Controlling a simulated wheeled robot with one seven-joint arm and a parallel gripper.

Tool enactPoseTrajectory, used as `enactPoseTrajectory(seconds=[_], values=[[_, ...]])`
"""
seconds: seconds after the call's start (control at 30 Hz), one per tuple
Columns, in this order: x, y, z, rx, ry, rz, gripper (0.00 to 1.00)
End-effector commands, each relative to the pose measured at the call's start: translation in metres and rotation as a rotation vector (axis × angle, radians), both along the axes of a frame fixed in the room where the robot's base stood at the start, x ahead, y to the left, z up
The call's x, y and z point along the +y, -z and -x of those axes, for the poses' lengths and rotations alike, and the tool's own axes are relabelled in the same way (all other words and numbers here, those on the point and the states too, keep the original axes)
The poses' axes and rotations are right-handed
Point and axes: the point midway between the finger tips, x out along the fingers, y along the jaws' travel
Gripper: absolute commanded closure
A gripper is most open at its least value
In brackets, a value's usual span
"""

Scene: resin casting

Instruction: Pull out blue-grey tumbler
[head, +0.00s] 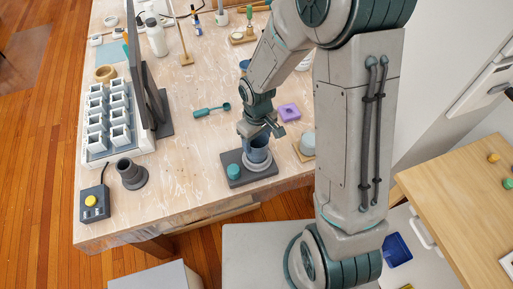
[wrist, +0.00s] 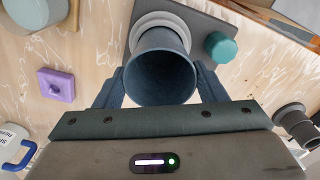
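The blue-grey tumbler (wrist: 160,77) stands mouth up inside a pale ring-shaped holder (wrist: 165,22) on a dark grey base (wrist: 205,28). In the head view the tumbler (head: 259,147) shows below my gripper (head: 258,132), its lower part hidden by the holder (head: 258,162). In the wrist view my gripper (wrist: 160,88) has one finger on each side of the tumbler, very close to its wall. Whether the fingers press on it cannot be told. The tumbler looks empty.
A teal knob (wrist: 220,47) sits on the base beside the holder. A purple block (head: 289,112), a teal scoop (head: 212,109) and a dark flanged cup (head: 131,173) stand around. A monitor (head: 150,85) and white moulds (head: 108,118) are at left. The bench between is mostly clear.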

Motion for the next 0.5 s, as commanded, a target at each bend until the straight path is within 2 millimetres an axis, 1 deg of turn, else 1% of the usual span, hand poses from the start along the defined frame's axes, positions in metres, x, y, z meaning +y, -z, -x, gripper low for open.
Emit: enactPoseTrajectory(seconds=[0.1,0.13,0.23,0.5], values=[[-0.0001,0.0,-0.0001,0.0,0.0,0.0,0.55],[0.0,-0.0002,-0.0001,0.0,0.0,0.0,0.38],[-0.0001,-0.0002,-0.0002,0.0,0.0,0.0,0.66],[-0.0001,-0.0024,-0.0002,0.0,0.0,0.0,0.67]])
